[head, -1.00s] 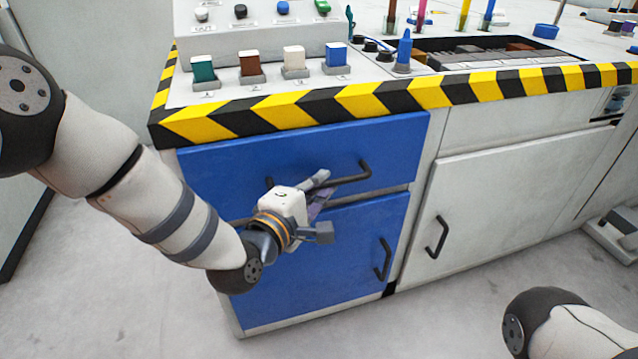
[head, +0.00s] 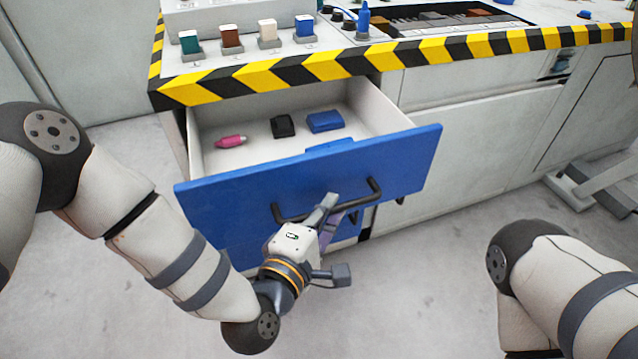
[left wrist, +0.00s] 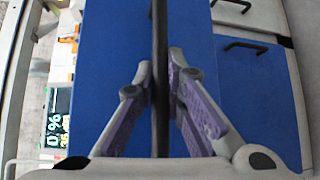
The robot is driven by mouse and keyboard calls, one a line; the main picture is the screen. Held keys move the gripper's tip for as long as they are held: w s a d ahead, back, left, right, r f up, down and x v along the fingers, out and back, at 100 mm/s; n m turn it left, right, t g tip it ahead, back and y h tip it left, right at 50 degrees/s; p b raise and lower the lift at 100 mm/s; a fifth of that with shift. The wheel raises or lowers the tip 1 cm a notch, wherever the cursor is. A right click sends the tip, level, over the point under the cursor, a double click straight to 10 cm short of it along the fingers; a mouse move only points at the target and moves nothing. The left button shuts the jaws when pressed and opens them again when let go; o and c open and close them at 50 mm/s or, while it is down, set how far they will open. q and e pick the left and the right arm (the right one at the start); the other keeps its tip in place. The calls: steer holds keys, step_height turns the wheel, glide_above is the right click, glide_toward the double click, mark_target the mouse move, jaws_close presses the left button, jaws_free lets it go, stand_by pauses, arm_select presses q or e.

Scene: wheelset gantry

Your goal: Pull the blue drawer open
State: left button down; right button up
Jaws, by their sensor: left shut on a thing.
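The blue drawer (head: 240,195) stands well out from the cabinet in the head view, its white inside showing. Its black bar handle (head: 292,217) is on the drawer front. My left gripper (head: 328,208) is shut on this handle. In the left wrist view, the two purple-padded fingers of the left gripper (left wrist: 161,85) close from both sides on the dark handle bar (left wrist: 160,120), with the blue front (left wrist: 108,60) behind. In the head view, part of my right arm shows at the lower right; its gripper is out of the picture.
Inside the drawer lie a pink bottle-like item (head: 231,141), a black block (head: 283,126) and a blue block (head: 325,121). A striped yellow-black edge (head: 330,70) runs above. A blue cabinet door with a handle is below. Grey floor lies free in front.

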arm_select(q)
steer(key=shift+s+d+p, duration=0.2)
steer(key=shift+s+d, duration=0.05)
steer(key=shift+s, duration=0.45)
steer(key=shift+s+d+p, duration=0.15)
steer(key=shift+s+d, duration=0.05)
steer(key=shift+s, duration=0.45)
steer(key=c, duration=1.7)
jaws_free()
steer(key=shift+o, duration=0.2)
steer(key=v, duration=1.2)
